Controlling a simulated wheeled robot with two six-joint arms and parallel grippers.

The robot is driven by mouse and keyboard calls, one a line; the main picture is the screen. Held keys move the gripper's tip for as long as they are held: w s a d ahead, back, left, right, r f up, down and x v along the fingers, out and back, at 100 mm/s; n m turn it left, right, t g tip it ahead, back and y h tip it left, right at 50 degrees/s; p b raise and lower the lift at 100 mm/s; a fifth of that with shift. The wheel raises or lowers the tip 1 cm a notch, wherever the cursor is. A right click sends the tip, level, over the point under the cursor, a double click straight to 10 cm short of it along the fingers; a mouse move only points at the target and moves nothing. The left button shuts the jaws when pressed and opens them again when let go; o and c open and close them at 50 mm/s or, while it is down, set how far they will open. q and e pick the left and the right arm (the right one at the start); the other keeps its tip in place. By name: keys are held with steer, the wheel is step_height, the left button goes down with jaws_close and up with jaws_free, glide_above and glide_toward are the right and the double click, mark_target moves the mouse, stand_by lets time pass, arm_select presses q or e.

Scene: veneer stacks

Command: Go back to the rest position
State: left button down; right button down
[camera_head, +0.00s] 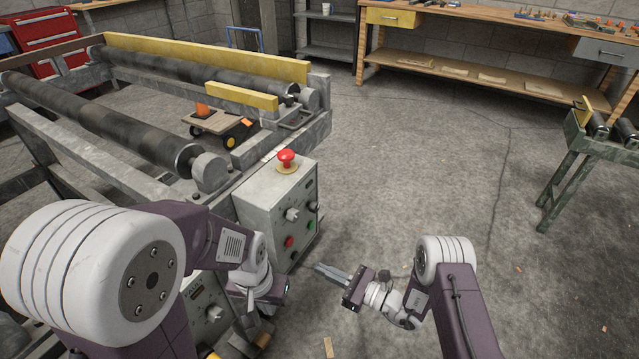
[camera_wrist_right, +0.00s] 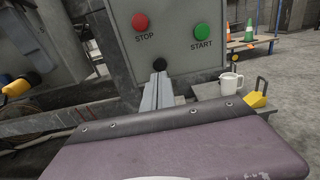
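My right gripper (camera_head: 320,268) is in the lower middle of the head view, its fingers pointing left toward the grey control box (camera_head: 262,208). In the right wrist view its two fingers (camera_wrist_right: 158,92) lie together with nothing between them. They point at the box face below a black knob (camera_wrist_right: 159,64), between the red STOP button (camera_wrist_right: 140,22) and the green START button (camera_wrist_right: 202,31). The fingertips look apart from the box. My left gripper (camera_head: 268,292) is low beside the box's front. Its fingers are not clearly visible.
A red emergency button (camera_head: 286,156) tops the box. The roller machine (camera_head: 100,125) fills the left. A workbench (camera_head: 480,75) stands at the back, a green roller stand (camera_head: 575,150) at the right. A white mug (camera_wrist_right: 230,83) shows in the wrist view. Open floor lies centre right.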

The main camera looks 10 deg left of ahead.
steer(key=w+r+n+g+y, duration=0.1)
steer(key=w+r+n, duration=0.25)
steer(key=r, duration=1.05)
steer(key=s+r+n+g+h, duration=0.2)
steer(key=s+r+n+g, duration=0.4)
steer(key=s, duration=0.4)
steer(key=s+d+f+n+g+h, duration=0.2)
steer(key=s+d+f+n+h, duration=0.6)
steer(key=s+d, duration=0.4)
steer(key=w+d+f+n+t+h, duration=0.1)
steer(key=d+f+n+t+h, duration=0.1)
steer(key=d+h, duration=0.35)
steer(key=w+d+f+n+t+h, duration=0.1)
steer(key=d+f+n+t+h, duration=0.15)
steer(key=d, duration=0.55)
step_height(320, 180, up, 34)
steer(key=p, duration=3.3)
steer(key=shift+w+p, duration=0.3)
steer(key=shift+p, duration=0.1)
